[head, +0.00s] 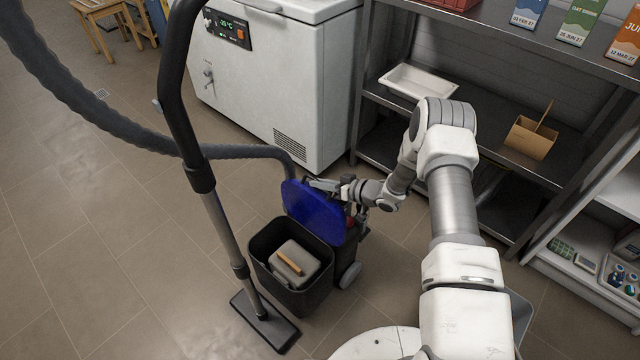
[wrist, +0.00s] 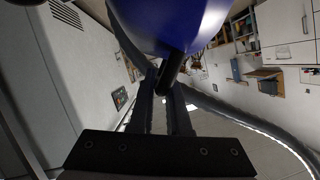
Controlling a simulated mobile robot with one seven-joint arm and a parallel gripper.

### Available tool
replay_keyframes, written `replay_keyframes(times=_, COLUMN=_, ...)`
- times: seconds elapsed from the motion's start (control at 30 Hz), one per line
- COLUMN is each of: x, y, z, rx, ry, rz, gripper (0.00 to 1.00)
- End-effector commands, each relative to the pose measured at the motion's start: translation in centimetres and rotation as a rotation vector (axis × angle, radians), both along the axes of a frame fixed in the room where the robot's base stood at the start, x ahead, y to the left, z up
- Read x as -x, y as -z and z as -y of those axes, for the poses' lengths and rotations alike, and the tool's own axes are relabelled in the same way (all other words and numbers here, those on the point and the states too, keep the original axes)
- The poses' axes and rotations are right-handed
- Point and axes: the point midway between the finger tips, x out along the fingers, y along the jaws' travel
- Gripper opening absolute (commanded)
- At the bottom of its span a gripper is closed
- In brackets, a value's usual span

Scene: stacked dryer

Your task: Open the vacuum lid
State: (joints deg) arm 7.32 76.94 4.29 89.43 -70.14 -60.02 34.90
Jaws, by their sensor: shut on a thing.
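The vacuum's blue lid (head: 313,212) stands raised and tilted up at the back of the black vacuum bin (head: 318,290). The open bin shows a grey block with a tan strip on top inside it. My gripper (head: 325,185) is at the lid's upper edge. In the wrist view my gripper (wrist: 165,88) is shut on a dark handle (wrist: 174,66) that juts from the blue lid (wrist: 175,22). The lid and gripper hide part of the bin's back.
The vacuum hose (head: 120,125) and the wand with its floor head (head: 265,325) stand left of the bin. A white chest freezer (head: 275,80) is behind. A dark shelf unit (head: 460,125) stands at the right. The tiled floor at the left is free.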

Motion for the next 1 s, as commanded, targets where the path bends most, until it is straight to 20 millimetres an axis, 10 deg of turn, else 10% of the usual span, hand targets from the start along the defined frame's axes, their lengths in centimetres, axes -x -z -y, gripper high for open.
replay_keyframes(times=0.23, x=0.0, y=0.0, z=0.0, rx=0.000, ry=0.000, rz=0.000, gripper=0.45)
replay_keyframes(times=0.67, x=0.5, y=-0.6, z=1.0, rx=0.002, ry=0.003, rz=0.000, gripper=0.45)
replay_keyframes(times=1.0, x=4.4, y=-3.6, z=7.2, rx=0.000, ry=0.005, rz=-0.001, gripper=0.45)
